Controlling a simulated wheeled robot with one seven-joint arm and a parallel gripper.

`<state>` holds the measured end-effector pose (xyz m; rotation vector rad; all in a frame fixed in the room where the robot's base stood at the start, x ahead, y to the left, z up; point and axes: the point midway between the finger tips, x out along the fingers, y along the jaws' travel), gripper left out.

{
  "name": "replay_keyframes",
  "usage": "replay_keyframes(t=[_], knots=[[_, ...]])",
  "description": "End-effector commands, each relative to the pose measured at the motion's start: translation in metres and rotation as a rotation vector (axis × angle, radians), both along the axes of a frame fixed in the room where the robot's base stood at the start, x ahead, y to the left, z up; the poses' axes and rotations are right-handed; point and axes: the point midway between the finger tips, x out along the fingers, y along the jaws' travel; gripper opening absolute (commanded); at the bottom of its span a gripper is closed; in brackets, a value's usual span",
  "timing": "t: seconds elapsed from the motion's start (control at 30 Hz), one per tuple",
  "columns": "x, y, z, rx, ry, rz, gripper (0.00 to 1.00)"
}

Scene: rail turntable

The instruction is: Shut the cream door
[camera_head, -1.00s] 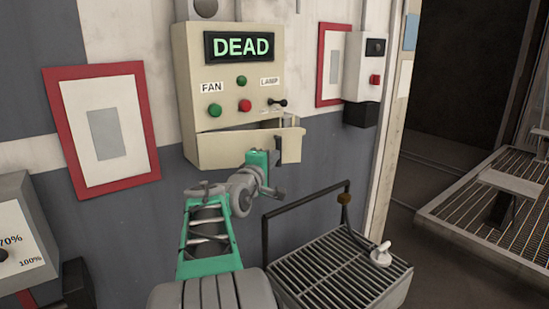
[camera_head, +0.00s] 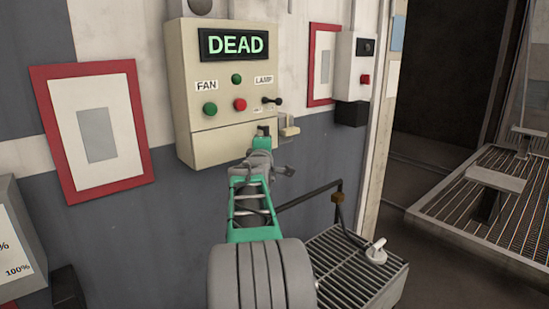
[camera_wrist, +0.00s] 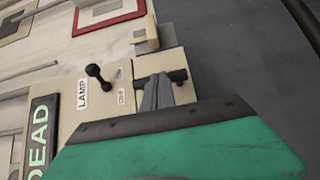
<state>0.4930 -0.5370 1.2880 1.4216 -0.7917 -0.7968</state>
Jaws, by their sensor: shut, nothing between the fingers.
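The cream door (camera_head: 212,147) is the lower panel of the cream control box on the wall. It looks flush with the box front, with only a thin seam along its top; whether it is fully shut or latched I cannot tell. My gripper (camera_head: 263,131) is shut and empty, at the right part of the door. In the wrist view my gripper (camera_wrist: 163,78) lies over the cream door (camera_wrist: 158,61), seemingly against it or very near. My arm hides the door's lower right part.
The box has a DEAD display (camera_head: 235,45), buttons and a black lamp lever (camera_head: 271,100) just above my gripper. A small cream block (camera_head: 288,128) sticks out at the box's right. A grated platform (camera_head: 350,270) with a rail stands below right.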

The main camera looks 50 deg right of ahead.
Motion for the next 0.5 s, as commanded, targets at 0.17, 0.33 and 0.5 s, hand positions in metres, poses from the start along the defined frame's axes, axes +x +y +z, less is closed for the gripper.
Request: replay_keyframes(t=[0.17,0.33,0.5], knots=[[0.001,0.000,0.008,-0.010,-0.011,0.004,0.00],[-0.005,0.008,0.005,-0.012,-0.012,0.004,0.00],[-0.022,0.039,-0.002,-0.012,-0.012,0.008,0.00]])
